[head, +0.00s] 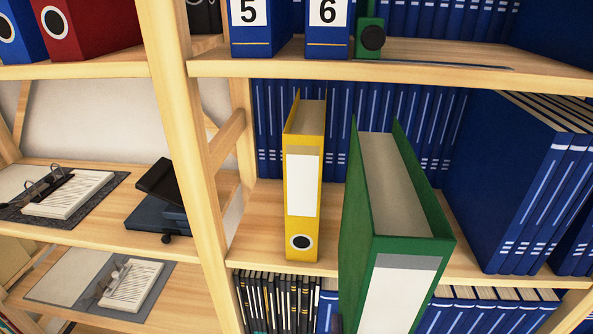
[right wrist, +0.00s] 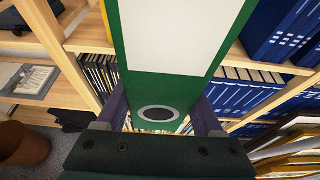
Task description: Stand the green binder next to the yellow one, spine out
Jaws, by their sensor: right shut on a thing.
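The yellow binder (head: 304,190) stands upright on the middle shelf, spine with white label and ring hole facing out. The green binder (head: 397,235) is in front of that shelf, right of the yellow one and nearer to me. Its white-labelled spine faces me and its top leans toward the shelf view; its lower part is cut off in the head view. In the right wrist view my right gripper (right wrist: 163,118) is shut on the green binder's lower spine end (right wrist: 166,88), fingers on both sides near the ring hole. My left gripper is in neither view.
Blue volumes (head: 530,180) stand right of the gap on the middle shelf, with a blue row behind. The shelf above (head: 430,62) carries blue binders 5 and 6 and a green item (head: 370,35). A wooden upright (head: 185,130) stands left.

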